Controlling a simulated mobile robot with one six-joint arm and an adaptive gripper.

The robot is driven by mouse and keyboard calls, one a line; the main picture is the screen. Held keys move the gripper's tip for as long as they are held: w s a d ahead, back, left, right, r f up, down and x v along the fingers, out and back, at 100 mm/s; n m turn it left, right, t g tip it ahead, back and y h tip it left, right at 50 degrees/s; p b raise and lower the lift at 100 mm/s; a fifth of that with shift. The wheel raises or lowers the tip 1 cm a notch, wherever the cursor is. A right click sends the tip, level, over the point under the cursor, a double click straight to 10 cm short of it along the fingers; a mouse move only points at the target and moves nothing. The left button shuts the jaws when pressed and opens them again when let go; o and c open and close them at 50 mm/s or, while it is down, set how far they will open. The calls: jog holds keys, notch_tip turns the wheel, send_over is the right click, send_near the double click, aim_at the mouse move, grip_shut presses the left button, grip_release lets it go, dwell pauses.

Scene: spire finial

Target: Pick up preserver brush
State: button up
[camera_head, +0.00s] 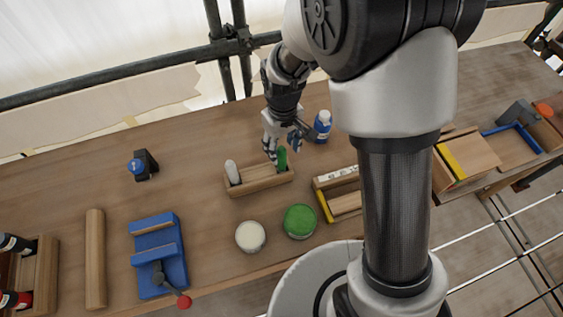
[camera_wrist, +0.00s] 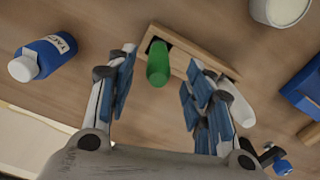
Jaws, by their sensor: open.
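A green-handled brush (camera_head: 282,157) and a white-handled brush (camera_head: 232,172) stand in a narrow wooden holder (camera_head: 262,184) on the bench. No label shows which is the preserver brush. My gripper (camera_head: 279,147) is open, close above the green handle. In the wrist view the green handle (camera_wrist: 158,66) lies between my spread fingers (camera_wrist: 160,75), with gaps on both sides. The white handle (camera_wrist: 236,104) is outside the right finger. The lower ends of both are hidden in the holder (camera_wrist: 185,45).
A blue bottle with a white cap (camera_head: 321,126) stands right of the holder. A white tin (camera_head: 250,236) and a green tin (camera_head: 299,221) are in front. A blue clamp-like fixture (camera_head: 157,254) is at left. Bare bench lies behind and left of the holder.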

aim_at(281, 158)
jog(key=f, duration=0.2)
jog(key=f+b, duration=0.1)
jog(key=f, duration=0.2)
jog(key=f+b, duration=0.1)
jog(key=f, duration=0.1)
jog(key=shift+w+a+f, duration=0.15)
jog(key=shift+w+f, duration=0.05)
jog(key=shift+w, duration=0.1)
jog(key=shift+r, duration=0.1)
jog(key=shift+c, duration=0.2)
grip_shut()
jog(key=shift+r, duration=0.1)
notch_tip(281, 158, up, 20)
jog(key=p, duration=0.5)
